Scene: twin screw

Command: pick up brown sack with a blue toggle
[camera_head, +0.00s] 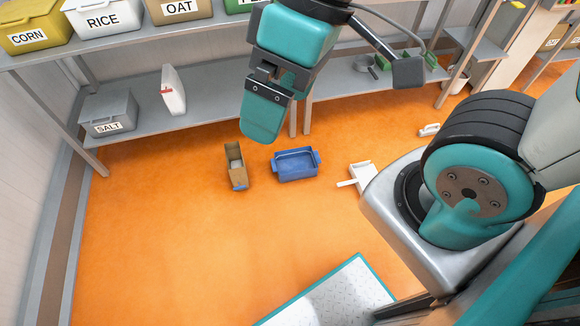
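A brown sack (234,160) stands on the orange floor, left of the middle, with a small blue piece at its lower front that looks like the toggle. A pale grey patch shows on its side. My gripper (261,126) hangs above and to the right of the sack in the picture, apart from it, with its teal finger pointing down. I see the gripper from the side, one finger covering the other, so its opening is hidden.
A blue tray (296,165) with side handles lies right of the sack; a white dustpan (361,176) lies farther right. Behind, shelves hold labelled bins, a grey SALT bin (108,113) and a white bottle (173,90). A metal plate (335,296) lies in front. Floor left of the sack is clear.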

